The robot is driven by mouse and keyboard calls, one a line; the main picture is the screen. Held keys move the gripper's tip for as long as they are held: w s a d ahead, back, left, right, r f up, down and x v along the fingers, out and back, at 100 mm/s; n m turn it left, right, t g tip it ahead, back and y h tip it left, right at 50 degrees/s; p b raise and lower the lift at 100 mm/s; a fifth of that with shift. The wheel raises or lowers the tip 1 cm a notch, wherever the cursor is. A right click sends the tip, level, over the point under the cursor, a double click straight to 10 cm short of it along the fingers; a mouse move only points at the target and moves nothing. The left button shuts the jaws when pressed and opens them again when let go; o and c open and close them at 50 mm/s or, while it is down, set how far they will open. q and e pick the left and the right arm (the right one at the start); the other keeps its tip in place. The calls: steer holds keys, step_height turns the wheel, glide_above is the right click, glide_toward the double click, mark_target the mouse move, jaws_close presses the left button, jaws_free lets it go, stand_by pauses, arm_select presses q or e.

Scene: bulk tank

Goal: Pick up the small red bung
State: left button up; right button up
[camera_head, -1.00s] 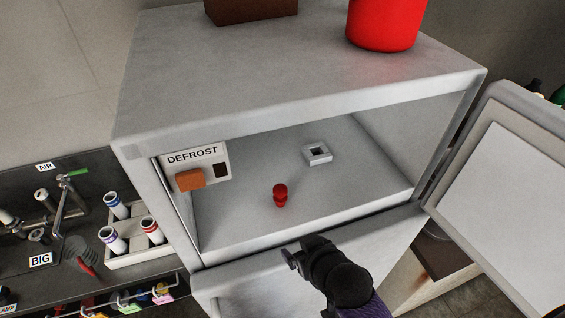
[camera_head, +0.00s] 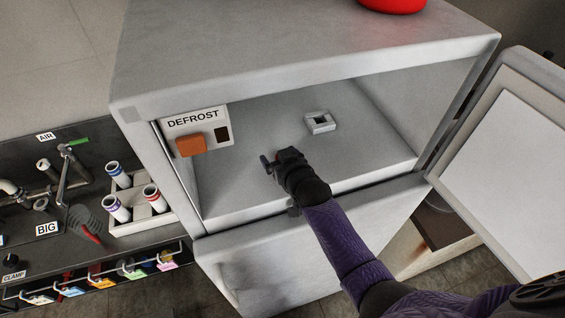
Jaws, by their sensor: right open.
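The small red bung (camera_head: 277,154) is on the floor of the open cabinet compartment. Only a sliver of red shows, as my right gripper hides most of it. My right gripper (camera_head: 268,163) is inside the compartment at the bung, its jaws open. Whether the bung is between the fingers or just behind them, I cannot tell. My left gripper is not in view.
A small white square socket (camera_head: 320,122) sits behind and right of the bung. A DEFROST panel (camera_head: 197,133) with an orange button is at the compartment's left. The open door (camera_head: 500,165) stands at the right. A tube rack (camera_head: 140,222) is outside, left.

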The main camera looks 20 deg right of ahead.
jaws_close()
steer(key=shift+r, duration=0.1)
step_height(320, 180, up, 10)
steer(key=p, duration=0.1)
steer(key=shift+p, duration=0.3)
